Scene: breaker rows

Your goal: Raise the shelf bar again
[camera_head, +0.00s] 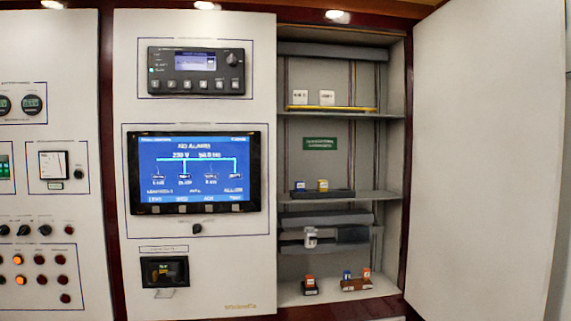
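An open cabinet stands right of the centre, with several shelves. A thin yellow bar (332,109) runs along the front of the upper shelf (390,115), below two white items (313,98). The middle shelf (374,196) has a short dark tray or strip (323,194) with a blue item (299,186) and a yellow item (322,185) at it. I cannot tell for sure which of these is the shelf bar, or whether the yellow bar is raised or lowered. My gripper is not in view.
The white cabinet door (480,160) stands open at the right. Lower down are a grey rail (325,219) with a white device (310,238) and small orange-topped items (310,285). A blue screen (195,168) and a panel of knobs and lamps (35,260) are at left.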

